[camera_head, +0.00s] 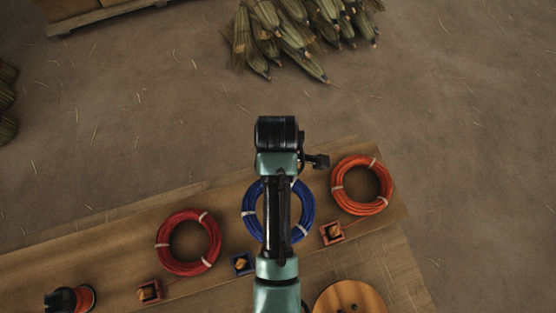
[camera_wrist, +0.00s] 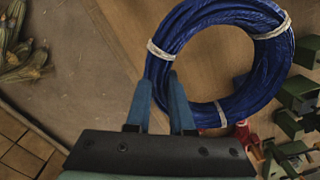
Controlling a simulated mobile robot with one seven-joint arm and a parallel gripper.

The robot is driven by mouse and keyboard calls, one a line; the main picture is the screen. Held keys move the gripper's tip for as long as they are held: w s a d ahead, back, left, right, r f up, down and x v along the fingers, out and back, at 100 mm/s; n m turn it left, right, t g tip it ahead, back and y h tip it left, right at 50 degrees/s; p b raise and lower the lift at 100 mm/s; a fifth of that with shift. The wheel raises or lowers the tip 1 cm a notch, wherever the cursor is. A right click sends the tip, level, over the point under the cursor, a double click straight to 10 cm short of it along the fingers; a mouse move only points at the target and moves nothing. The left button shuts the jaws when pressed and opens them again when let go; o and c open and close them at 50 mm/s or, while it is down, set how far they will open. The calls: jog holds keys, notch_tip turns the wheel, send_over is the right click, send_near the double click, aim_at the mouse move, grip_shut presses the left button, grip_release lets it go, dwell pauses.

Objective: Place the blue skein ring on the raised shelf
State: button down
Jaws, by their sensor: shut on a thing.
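The blue skein ring (camera_head: 250,212) is partly covered by my arm in the head view. It has white ties and fills the upper middle of the wrist view (camera_wrist: 222,110). My gripper (camera_wrist: 161,88) is shut on the ring's lower left side, with one blue finger on each side of the strand. The fingers are hidden under my arm in the head view. A long wooden surface (camera_head: 110,238) lies below the ring. I cannot tell whether the ring touches it, nor pick out the raised shelf for certain.
A red ring (camera_head: 187,242) lies to the left and an orange ring (camera_head: 362,185) to the right. Small boxes, one blue (camera_head: 243,263), stand in front. A round wooden disc (camera_head: 349,298) is at the bottom. Broom bundles (camera_head: 300,35) lie on the floor beyond.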

notch_tip(320, 180, down, 8)
jog(key=shift+f+p, duration=0.1)
jog(key=shift+p, duration=0.2)
jog(key=shift+f, duration=0.1)
jog(key=c, duration=0.8)
grip_release()
